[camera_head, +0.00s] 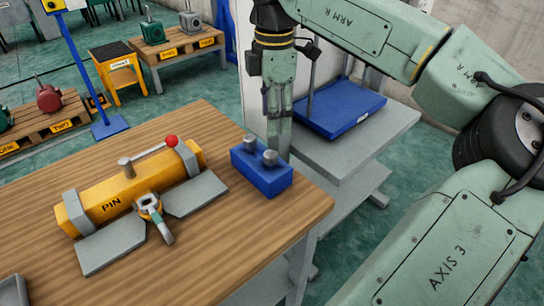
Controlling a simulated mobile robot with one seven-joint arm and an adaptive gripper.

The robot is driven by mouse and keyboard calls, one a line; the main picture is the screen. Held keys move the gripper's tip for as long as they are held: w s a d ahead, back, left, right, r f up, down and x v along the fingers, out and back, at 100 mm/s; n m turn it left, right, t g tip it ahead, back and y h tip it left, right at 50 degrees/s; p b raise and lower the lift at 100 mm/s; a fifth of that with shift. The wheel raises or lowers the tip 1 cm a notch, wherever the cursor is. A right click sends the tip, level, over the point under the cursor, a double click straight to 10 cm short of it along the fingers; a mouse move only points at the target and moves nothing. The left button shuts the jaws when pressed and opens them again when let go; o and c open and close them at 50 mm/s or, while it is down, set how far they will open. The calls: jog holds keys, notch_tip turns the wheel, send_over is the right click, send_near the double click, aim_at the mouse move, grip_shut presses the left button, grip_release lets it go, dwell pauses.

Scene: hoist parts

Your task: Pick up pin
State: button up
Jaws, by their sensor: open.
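A yellow fixture (105,208) lettered PIN lies on the wooden table, with grey end clamps and grey plates beside it. A short grey upright peg (126,168) stands at its back edge, with a light rod ending in a red ball (171,141) next to it. A grey eye-shaped part (150,208) with a teal band sits at its front. A blue block (262,178) holds two grey round-headed pins (270,157). I cannot tell which of these is the task's pin.
The wooden table's (255,228) front right area is bare. A grey tray (12,290) is cut off at the lower left. Right of my gripper, a blue tray (340,108) sits on a grey stand. Pallets with machine parts and a yellow stool (118,75) stand behind.

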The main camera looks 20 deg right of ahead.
aim_at(271, 154)
jog(key=shift+s+d+f, duration=0.1)
jog(key=shift+d+f, duration=0.15)
jog(key=shift+f, duration=0.25)
notch_tip(271, 154, down, 5)
jog(key=b, duration=0.3)
jog(key=shift+a+r, duration=0.1)
jog(key=f+b, duration=0.2)
jog(key=f, duration=0.1)
jog(key=a+f+b, duration=0.1)
jog(key=f, duration=0.1)
jog(key=shift+f, duration=0.1)
jog(key=shift+s, duration=0.1)
jog(key=shift+c, duration=0.4)
grip_shut()
